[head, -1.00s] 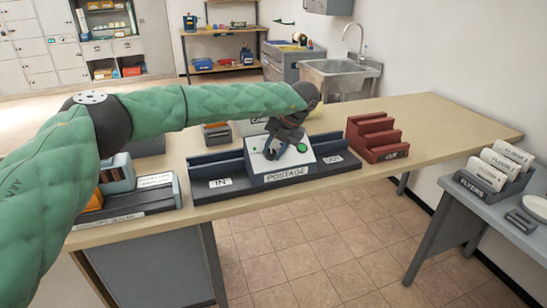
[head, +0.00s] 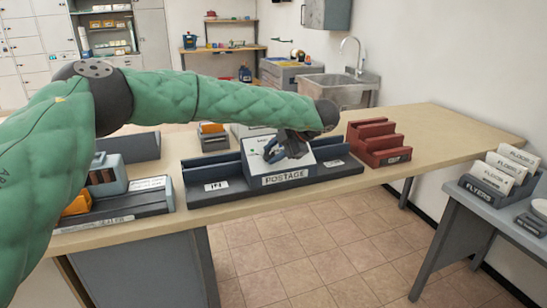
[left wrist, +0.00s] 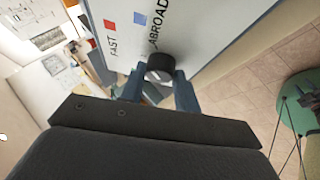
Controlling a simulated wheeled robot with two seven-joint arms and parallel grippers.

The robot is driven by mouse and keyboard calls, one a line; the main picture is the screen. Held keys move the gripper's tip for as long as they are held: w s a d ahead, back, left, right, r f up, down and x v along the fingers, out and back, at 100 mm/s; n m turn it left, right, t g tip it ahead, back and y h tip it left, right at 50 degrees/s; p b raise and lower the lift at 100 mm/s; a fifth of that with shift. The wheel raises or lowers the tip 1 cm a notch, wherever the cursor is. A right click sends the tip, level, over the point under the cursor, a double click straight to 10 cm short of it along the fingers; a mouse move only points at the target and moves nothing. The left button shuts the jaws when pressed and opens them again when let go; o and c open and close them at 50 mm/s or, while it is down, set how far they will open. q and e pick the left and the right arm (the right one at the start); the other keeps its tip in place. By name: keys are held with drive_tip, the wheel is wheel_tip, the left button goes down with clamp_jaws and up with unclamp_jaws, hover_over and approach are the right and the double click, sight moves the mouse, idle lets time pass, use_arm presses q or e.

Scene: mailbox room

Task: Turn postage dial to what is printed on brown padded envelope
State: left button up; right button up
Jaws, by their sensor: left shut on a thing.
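The grey-white postage machine (head: 285,172), labelled POSTAGE, stands between the dark IN and OUT trays on the wooden counter. My left gripper (head: 274,150) is at its sloped face. In the left wrist view the black postage dial (left wrist: 160,66) sits between the two blue fingers of my left gripper (left wrist: 160,84), which are shut on it. A pale mark shows on the dial, but I cannot tell its setting. Beside the dial are a red square with FAST (left wrist: 112,47) and a blue square with ABROAD (left wrist: 155,25). I cannot make out a brown padded envelope. My right gripper is out of view.
A red stepped rack (head: 377,142) stands right of the machine. A dark tray with a grey-and-orange device (head: 105,180) is at left. A side table with a FLYERS holder (head: 495,180) is at right, and a sink (head: 340,80) behind. The counter's right end is clear.

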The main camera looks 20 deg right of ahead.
use_arm(q)
drive_tip(key=shift+f+m+t, duration=0.1)
drive_tip(key=shift+m+t, duration=0.3)
drive_tip(key=shift+m, duration=0.2)
drive_tip(key=shift+b, duration=0.35)
drive_tip(key=o, duration=1)
drive_tip(key=shift+c, duration=0.2)
drive_tip(key=shift+s, duration=0.1)
drive_tip(key=v, duration=0.7)
drive_tip(key=shift+s+d+r+b, duration=0.15)
drive_tip(key=shift+d+r+b, duration=0.05)
drive_tip(key=shift+r+b, duration=0.1)
